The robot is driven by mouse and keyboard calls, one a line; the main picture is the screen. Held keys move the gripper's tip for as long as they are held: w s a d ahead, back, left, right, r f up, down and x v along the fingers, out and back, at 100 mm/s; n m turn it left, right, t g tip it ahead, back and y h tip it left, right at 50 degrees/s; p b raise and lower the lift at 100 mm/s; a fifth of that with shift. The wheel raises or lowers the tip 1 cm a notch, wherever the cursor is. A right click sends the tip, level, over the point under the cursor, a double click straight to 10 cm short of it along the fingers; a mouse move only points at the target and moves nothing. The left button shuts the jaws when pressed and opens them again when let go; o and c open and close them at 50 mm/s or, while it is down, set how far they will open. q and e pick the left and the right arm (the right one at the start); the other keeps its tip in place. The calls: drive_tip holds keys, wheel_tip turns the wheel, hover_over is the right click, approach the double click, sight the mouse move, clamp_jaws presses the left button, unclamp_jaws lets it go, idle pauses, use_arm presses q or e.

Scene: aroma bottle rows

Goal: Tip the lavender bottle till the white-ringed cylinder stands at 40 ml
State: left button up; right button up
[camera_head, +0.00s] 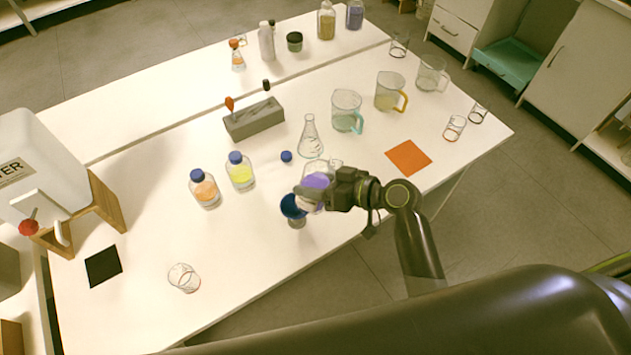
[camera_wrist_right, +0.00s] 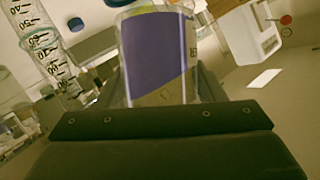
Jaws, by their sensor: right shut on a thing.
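The bottle with lavender liquid (camera_head: 316,181) is in my right gripper (camera_head: 322,192), above the table's front middle. In the right wrist view the bottle (camera_wrist_right: 158,50) fills the middle, uncapped as far as I can see, its mouth hidden. I cannot tell its exact tilt. A dark blue round thing on a grey foot (camera_head: 293,207) stands just below and left of the gripper. A clear glass with black graduations (camera_wrist_right: 45,50) shows at the left of the wrist view. I cannot make out a white ring or a liquid level on it. My left gripper is out of view.
Blue-capped orange (camera_head: 205,190) and yellow (camera_head: 240,172) bottles stand to the left, with a loose blue cap (camera_head: 286,157) nearby. A conical flask (camera_head: 310,138) stands behind the gripper. Jugs stand beyond. An orange mat (camera_head: 408,158) lies right. The front left is mostly clear around a beaker (camera_head: 184,278).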

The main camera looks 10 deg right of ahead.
drive_tip(key=shift+w+d+r+m+p, duration=0.1)
drive_tip(key=shift+r+m+p, duration=0.2)
drive_tip(key=shift+r+p, duration=0.55)
drive_tip(key=shift+w+d+r+m+g+y+p, duration=0.25)
drive_tip(key=shift+r+m+g+y+p, duration=0.15)
drive_tip(key=shift+m+y+p, duration=0.15)
idle(0.5)
drive_tip(key=shift+s+a+f+m+y, duration=0.1)
drive_tip(key=shift+f+m+y, duration=0.2)
drive_tip(key=shift+m, duration=0.35)
drive_tip(key=shift+f, duration=0.1)
drive_tip(key=shift+s+a+f+m+y+b, duration=0.1)
drive_tip(key=shift+f+m+y+b, duration=0.15)
drive_tip(key=shift+f, duration=0.25)
drive_tip(key=shift+s+a+f+m+y+b, duration=0.1)
drive_tip(key=shift+f+m+b, duration=0.05)
drive_tip(key=shift+f+m, duration=0.25)
drive_tip(key=shift+s+a+f+m+g+y+b, duration=0.15)
drive_tip(key=shift+f+m+g+y+b, duration=0.15)
drive_tip(key=shift+m+y+b, duration=0.25)
drive_tip(key=shift+r+m, duration=0.2)
drive_tip(key=shift+m, duration=0.1)
drive_tip(key=shift+a+r+m+y+p, duration=0.1)
drive_tip(key=shift+r+m+y+p, duration=0.2)
drive_tip(key=shift+m, duration=0.2)
drive_tip(key=shift+r+m+y, duration=0.25)
drive_tip(key=shift+r+m, duration=0.4)
drive_tip(key=shift+m, duration=0.05)
idle(0.3)
